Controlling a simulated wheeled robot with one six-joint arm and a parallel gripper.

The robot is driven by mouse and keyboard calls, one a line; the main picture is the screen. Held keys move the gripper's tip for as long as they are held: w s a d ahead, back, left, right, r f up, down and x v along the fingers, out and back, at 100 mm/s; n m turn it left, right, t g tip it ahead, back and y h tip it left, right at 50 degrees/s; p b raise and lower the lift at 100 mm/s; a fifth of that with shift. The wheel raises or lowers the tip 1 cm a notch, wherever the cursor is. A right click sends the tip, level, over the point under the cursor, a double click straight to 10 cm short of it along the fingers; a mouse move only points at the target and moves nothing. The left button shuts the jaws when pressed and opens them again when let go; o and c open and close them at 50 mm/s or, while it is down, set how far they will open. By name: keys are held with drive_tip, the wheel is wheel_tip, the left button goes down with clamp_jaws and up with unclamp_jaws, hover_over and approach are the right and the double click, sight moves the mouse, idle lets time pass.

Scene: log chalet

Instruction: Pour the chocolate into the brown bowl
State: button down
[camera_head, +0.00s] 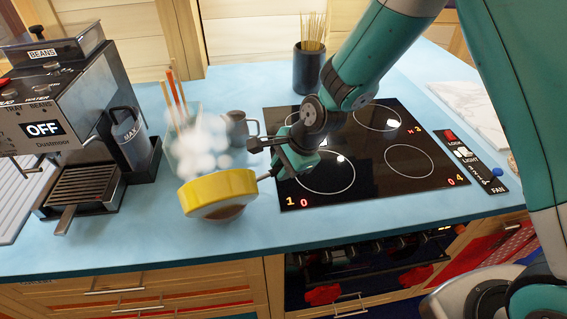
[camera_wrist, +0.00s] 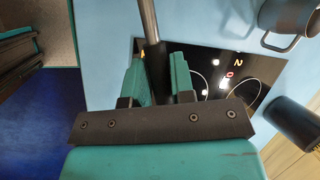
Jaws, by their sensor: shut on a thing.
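A yellow pan (camera_head: 219,190) is held above the blue counter, left of the cooktop, and looks tilted. White steam puffs hang around its far side. My gripper (camera_head: 284,168) is shut on the pan's dark handle. In the wrist view the handle (camera_wrist: 149,20) runs up and away from between the teal fingers (camera_wrist: 157,82). A brownish patch (camera_head: 225,212) shows under the pan's near edge; I cannot tell whether it is the brown bowl or part of the pan. I cannot make out the chocolate.
A black cooktop (camera_head: 375,168) lies right of the pan. A grey mug (camera_head: 237,128) stands behind it, beside a container with sticks (camera_head: 180,125). A coffee machine (camera_head: 75,130) stands at left. A dark pot of skewers (camera_head: 309,68) stands at the back.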

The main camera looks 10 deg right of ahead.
drive_tip(key=shift+w+a+r+g+p, duration=0.15)
drive_tip(key=shift+w+g+p, duration=0.45)
drive_tip(key=shift+p, duration=0.5)
drive_tip(key=shift+w+r+g+h+p, duration=0.1)
drive_tip(key=shift+w+g+h+p, duration=0.2)
drive_tip(key=shift+g+p, duration=0.5)
drive_tip(key=shift+w+a+p, duration=0.1)
drive_tip(key=shift+w+p, duration=0.05)
drive_tip(key=shift+p, duration=0.3)
wheel_tip(320, 180, up, 4)
drive_tip(key=t+b, duration=0.1)
drive_tip(key=t, duration=0.2)
